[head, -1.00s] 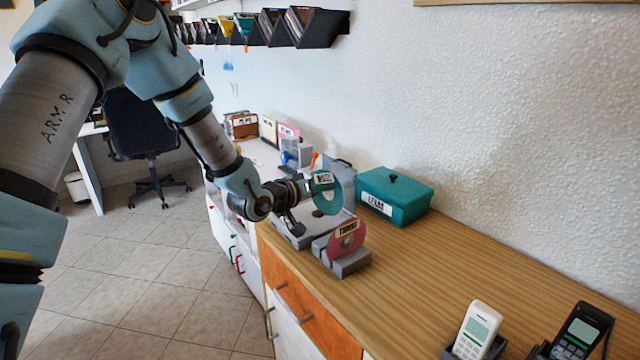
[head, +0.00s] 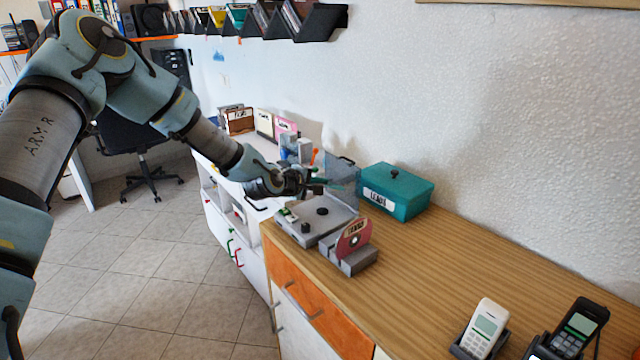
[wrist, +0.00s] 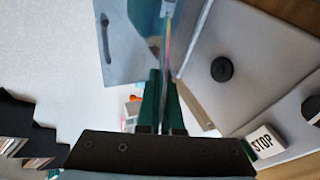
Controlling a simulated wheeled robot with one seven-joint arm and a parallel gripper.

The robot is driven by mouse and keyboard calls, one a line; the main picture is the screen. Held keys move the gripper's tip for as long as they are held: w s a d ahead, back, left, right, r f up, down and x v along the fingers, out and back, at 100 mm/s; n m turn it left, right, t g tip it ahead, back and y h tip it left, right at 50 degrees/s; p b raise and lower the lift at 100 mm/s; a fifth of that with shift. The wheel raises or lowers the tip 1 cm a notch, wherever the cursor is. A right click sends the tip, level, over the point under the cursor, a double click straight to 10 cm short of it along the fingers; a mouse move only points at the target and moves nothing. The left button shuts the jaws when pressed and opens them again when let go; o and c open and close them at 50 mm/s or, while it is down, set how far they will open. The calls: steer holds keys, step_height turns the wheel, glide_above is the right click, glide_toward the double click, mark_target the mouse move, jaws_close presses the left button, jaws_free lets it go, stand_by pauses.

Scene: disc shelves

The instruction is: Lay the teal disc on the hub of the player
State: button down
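My gripper (head: 308,186) is shut on the teal disc (head: 330,182), which shows nearly edge-on in the head view as a thin teal strip. In the wrist view the disc (wrist: 168,42) stands out edge-on from between the dark green fingertips (wrist: 163,82). The grey player (head: 335,222) lies below and to the right of my gripper. Its black hub (head: 322,211) is bare, and the hub (wrist: 222,69) also shows right of the disc in the wrist view. The disc is above the player, apart from the hub. The player's bluish see-through lid (head: 342,178) stands open behind.
A pink disc (head: 354,238) stands in a grey holder (head: 350,263) in front of the player. A teal box (head: 405,195) stands right of the lid. Phones (head: 486,325) stand at the front right. The wooden counter (head: 440,260) between is clear.

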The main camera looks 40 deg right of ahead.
mark_target(320, 208)
steer(key=shift+f+b, duration=2.7)
steer(key=shift+f, duration=0.3)
steer(key=shift+b, duration=0.35)
steer(key=c, duration=1)
jaws_free()
steer(key=shift+a+f, duration=0.1)
steer(key=shift+a+f, duration=0.1)
steer(key=shift+a, duration=0.05)
steer(key=b+v, duration=0.1)
steer(key=v, duration=0.2)
steer(key=b+v, duration=0.1)
steer(key=v, duration=0.3)
steer(key=b+v, duration=0.1)
steer(key=v, duration=0.2)
steer(key=shift+s+a+r, duration=0.1)
steer(key=shift+r, duration=0.35)
